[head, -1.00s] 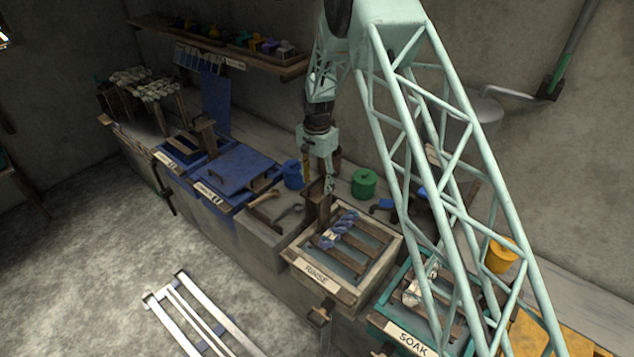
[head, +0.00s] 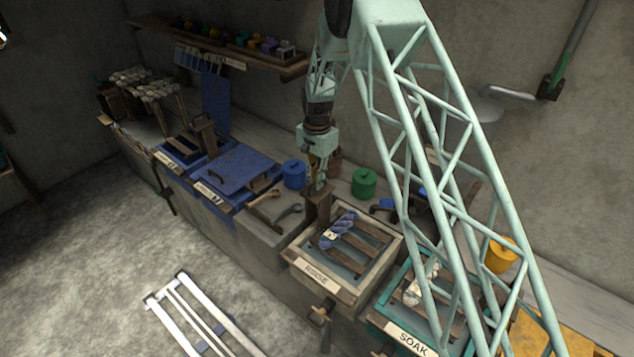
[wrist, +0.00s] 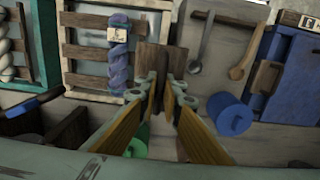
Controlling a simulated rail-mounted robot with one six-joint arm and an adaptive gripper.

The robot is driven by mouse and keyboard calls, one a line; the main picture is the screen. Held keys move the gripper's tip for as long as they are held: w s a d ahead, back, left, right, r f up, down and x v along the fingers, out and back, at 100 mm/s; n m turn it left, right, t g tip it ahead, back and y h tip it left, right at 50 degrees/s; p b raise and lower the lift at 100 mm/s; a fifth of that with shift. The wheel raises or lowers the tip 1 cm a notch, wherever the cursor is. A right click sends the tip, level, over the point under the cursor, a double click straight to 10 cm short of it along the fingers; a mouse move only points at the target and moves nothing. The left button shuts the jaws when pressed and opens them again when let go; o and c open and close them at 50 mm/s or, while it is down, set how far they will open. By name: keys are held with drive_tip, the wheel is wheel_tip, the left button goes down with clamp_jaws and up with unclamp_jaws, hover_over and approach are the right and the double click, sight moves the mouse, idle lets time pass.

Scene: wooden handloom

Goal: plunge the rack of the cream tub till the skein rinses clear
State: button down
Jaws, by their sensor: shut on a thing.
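The cream tub (head: 391,256), labelled RINSE, stands in the row on the bench and also shows in the wrist view (wrist: 90,98). Its slatted wooden rack (head: 363,243) lies within the tub's frame, with a twisted blue-violet skein (head: 341,226) with a pale tag across the slats. The skein also shows in the wrist view (wrist: 119,65). The rack's upright brown handle board (head: 317,208) rises at the tub's back-left side. My gripper (head: 317,186) is at the top of this board and shut on it. In the wrist view the fingertips (wrist: 161,88) meet at the board. The water's clarity is hard to tell.
The teal SOAK tub (head: 378,318) adjoins on the right. Blue vats, one with a lid (head: 236,172), stand left. A blue pot (head: 294,174) and green pot (head: 363,183) are behind. Spoon-like tools (head: 266,208) lie between the tub and the lidded vat.

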drive_tip(key=shift+f+b, duration=5.35)
drive_tip(key=shift+f, duration=3.75)
drive_tip(key=shift+s, duration=0.1)
drive_tip(key=shift+f, duration=0.2)
drive_tip(key=shift+r, duration=0.2)
drive_tip(key=shift+r+p, duration=1.7)
drive_tip(key=shift+r, duration=5.95)
drive_tip(key=c, duration=1.5)
unclamp_jaws()
